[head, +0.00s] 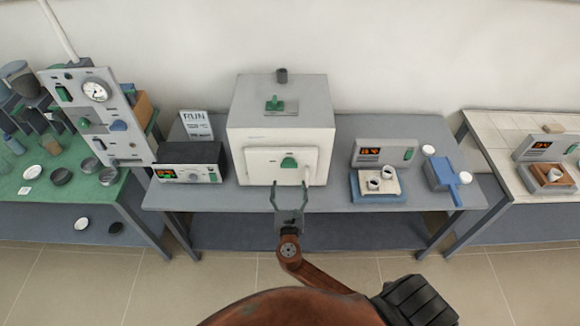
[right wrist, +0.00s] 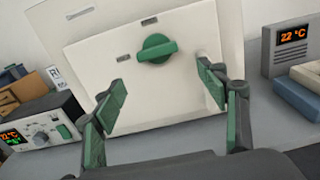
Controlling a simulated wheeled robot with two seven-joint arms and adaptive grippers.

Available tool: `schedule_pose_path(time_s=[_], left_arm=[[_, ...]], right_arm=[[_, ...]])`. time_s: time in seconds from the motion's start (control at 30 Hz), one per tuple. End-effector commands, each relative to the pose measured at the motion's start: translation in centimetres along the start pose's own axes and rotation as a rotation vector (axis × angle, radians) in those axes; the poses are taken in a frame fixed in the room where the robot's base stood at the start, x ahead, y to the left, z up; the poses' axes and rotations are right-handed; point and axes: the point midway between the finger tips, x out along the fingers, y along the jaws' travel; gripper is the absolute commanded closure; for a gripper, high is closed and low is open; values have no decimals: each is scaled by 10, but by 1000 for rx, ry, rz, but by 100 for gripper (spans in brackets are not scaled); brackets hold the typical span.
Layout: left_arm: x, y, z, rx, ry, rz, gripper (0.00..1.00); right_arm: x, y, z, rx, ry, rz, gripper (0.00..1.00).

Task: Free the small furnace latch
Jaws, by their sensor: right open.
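The small furnace (head: 282,125) is a white and grey box in the middle of the centre table. Its door (head: 260,163) looks closed and bears a green latch knob (head: 289,162). In the right wrist view the latch (right wrist: 156,48) is a green disc with a raised bar, near the upper middle of the door (right wrist: 100,60). My right gripper (head: 289,188) is open and empty in front of the door, a little below the latch. In the right wrist view its green-padded fingers (right wrist: 163,90) stand apart, below and either side of the latch, not closed on it. My left gripper is not in view.
A control box (head: 191,163) with an orange and green display stands left of the furnace. A scale (head: 384,151) with small cups and a blue item (head: 443,174) stand to the right. A green table (head: 65,200) with dishes is at far left. The table's front strip is clear.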

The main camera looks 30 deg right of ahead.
Motion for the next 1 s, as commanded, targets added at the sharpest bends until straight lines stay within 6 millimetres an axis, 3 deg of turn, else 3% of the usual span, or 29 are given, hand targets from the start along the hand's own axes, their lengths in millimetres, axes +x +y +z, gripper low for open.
schedule_pose_path(time_s=[0.1,0.6,1.0], left_arm=[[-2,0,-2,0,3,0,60],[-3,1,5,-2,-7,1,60],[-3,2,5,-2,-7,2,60]], right_arm=[[3,1,15,-24,-31,-2,33],[70,1,16,-24,-29,-2,33],[76,1,16,-22,-28,-2,35]])
